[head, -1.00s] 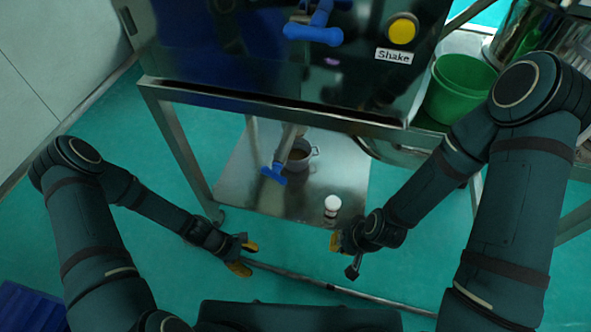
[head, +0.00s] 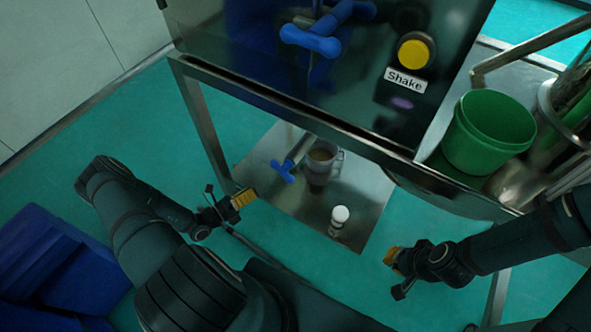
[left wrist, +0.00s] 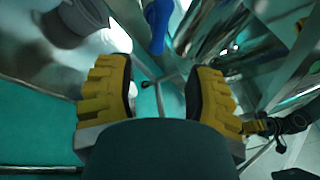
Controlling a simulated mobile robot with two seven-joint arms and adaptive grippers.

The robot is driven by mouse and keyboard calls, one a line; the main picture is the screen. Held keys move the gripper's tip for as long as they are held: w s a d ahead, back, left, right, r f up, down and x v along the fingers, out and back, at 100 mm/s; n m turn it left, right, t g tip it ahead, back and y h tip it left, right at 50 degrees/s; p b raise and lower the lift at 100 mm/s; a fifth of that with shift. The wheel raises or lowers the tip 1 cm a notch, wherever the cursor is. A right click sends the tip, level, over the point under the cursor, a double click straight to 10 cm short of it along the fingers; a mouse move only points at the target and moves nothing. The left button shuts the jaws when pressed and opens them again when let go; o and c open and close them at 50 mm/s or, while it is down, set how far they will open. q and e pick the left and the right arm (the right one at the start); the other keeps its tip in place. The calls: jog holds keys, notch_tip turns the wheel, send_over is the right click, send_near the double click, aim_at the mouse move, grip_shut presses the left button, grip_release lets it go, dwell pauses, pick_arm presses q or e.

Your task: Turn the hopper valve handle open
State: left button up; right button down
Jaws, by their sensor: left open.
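A blue T-shaped handle (head: 312,40) is on the dark shiny front of the machine at the top of the head view. A second blue handle (head: 283,171) is lower, on a metal pipe above the bottom shelf. I cannot tell which belongs to the hopper valve. My left gripper (head: 243,199) is to the lower left of the lower handle, apart from it. In the left wrist view its yellow fingers (left wrist: 160,98) are spread and empty, with a blue handle (left wrist: 158,22) beyond them. My right gripper (head: 392,260) is low on the right, away from both handles; its finger gap is unclear.
A metal pot (head: 322,160) and a small white-topped item (head: 339,217) stand on the bottom shelf (head: 262,165). A yellow button (head: 414,52) sits above the "Shake" label. A green bucket (head: 490,130) is at right. Blue boxes (head: 60,265) lie at lower left.

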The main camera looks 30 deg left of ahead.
aim_at(282, 172)
pick_arm(q)
jog(key=b+x, duration=0.1)
jog(key=x, duration=1.2)
jog(key=shift+w+b, duration=0.35)
jog(key=shift+b, duration=0.05)
grip_shut()
